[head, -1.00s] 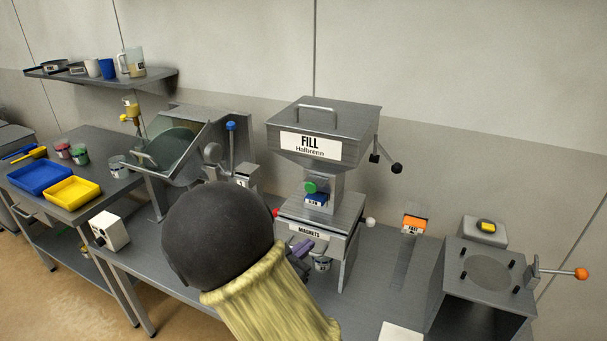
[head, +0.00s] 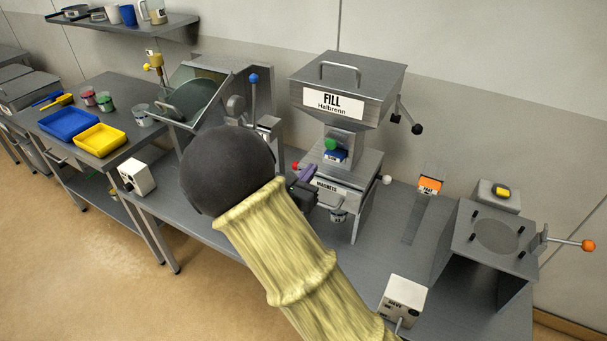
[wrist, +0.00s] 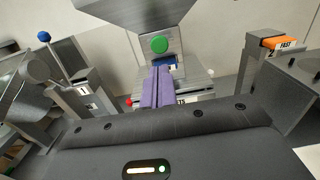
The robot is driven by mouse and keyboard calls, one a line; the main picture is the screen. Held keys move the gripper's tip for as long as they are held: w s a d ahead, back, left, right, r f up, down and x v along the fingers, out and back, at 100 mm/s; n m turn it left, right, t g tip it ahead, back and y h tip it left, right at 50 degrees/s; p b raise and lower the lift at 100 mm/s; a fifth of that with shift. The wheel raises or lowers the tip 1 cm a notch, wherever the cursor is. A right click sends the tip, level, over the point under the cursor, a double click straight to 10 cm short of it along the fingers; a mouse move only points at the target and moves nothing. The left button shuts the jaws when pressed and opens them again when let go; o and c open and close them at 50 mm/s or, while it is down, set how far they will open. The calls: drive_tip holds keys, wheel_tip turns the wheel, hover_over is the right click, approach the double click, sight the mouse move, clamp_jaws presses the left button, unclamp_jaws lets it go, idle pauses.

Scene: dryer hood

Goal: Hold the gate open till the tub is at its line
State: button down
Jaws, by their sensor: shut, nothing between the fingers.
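The grey FILL hopper (head: 346,84) stands on the bench, with a black-ball lever (head: 417,129) on its right side. A green knob (head: 330,143) and a blue labelled block (head: 338,155) sit below its outlet; the green knob also shows in the wrist view (wrist: 159,45). I cannot tell which part is the gate. A small clear tub (head: 338,217) is under the MAGNETS housing (head: 352,165), partly hidden; its fill line is too small to read. My gripper (wrist: 157,88) has purple fingers, shut and empty, in front of the housing. In the head view it (head: 307,172) is by the housing's left front.
A blue-ball lever (head: 253,78) and a tilted bin stand left of the hopper. Right are an orange FAST block (head: 430,184), a white SIEVE box (head: 402,299) and a grey stand (head: 490,230) with an orange-ball handle. Bench between hopper and stand is mostly clear.

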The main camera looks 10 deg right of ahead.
sight(330, 145)
drive_tip(key=p+x, duration=0.3)
drive_tip(key=x, duration=0.5)
drive_tip(key=shift+w+d, duration=0.15)
drive_tip(key=shift+w, duration=0.1)
drive_tip(key=shift+w+d, duration=0.2)
drive_tip(key=shift+w, duration=0.1)
drive_tip(key=shift+b+x, duration=0.5)
drive_tip(key=shift+x, duration=0.6)
drive_tip(key=shift+w+d+f, duration=0.15)
drive_tip(key=shift+w+d, duration=0.15)
drive_tip(key=shift+r, duration=0.2)
